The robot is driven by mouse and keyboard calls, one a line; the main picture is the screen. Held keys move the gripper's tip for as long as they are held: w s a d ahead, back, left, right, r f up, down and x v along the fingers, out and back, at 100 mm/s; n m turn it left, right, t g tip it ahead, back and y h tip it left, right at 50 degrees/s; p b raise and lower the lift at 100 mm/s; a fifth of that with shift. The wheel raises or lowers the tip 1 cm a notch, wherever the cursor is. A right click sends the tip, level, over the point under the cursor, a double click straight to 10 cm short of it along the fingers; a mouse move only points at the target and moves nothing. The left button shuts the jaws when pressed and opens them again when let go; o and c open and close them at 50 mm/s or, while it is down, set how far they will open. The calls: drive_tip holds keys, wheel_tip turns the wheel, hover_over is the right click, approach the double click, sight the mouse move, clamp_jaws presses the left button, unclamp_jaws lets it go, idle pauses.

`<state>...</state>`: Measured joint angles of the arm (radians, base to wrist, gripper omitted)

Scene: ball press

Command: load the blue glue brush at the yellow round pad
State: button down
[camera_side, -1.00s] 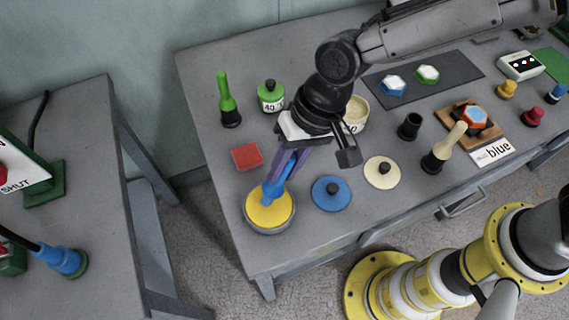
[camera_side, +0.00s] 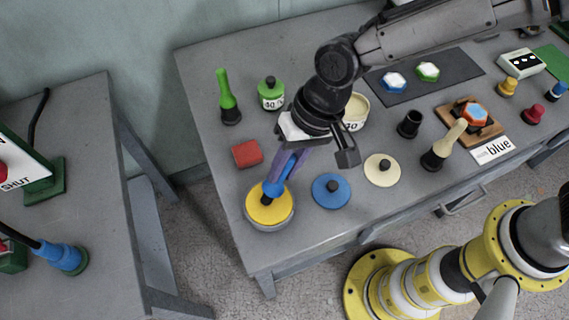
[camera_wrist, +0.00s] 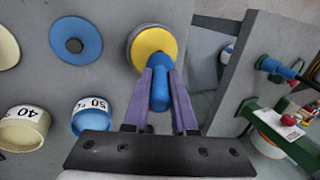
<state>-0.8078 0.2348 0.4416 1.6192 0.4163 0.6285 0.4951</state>
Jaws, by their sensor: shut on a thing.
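My gripper (camera_side: 283,168) is shut on the blue glue brush (camera_side: 272,189), with its purple fingers on either side of the handle. The brush slants down, its lower end over the upper part of the yellow round pad (camera_side: 270,211); I cannot tell whether it touches. The pad sits in a grey round dish at the table's near left corner. In the wrist view the blue brush (camera_wrist: 160,92) lies between the fingers (camera_wrist: 160,100), and its far end overlaps the lower edge of the yellow pad (camera_wrist: 152,42).
A blue lid (camera_side: 332,196) lies right of the pad, with a cream lid (camera_side: 382,173) farther right. A red block (camera_side: 247,154) lies behind the pad. A green brush (camera_side: 228,100) and green-lidded pot (camera_side: 271,97) stand farther back. The wrist view shows an open blue pot (camera_wrist: 91,116).

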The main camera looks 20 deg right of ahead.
idle(0.3)
drive_tip(key=shift+r, duration=3.5)
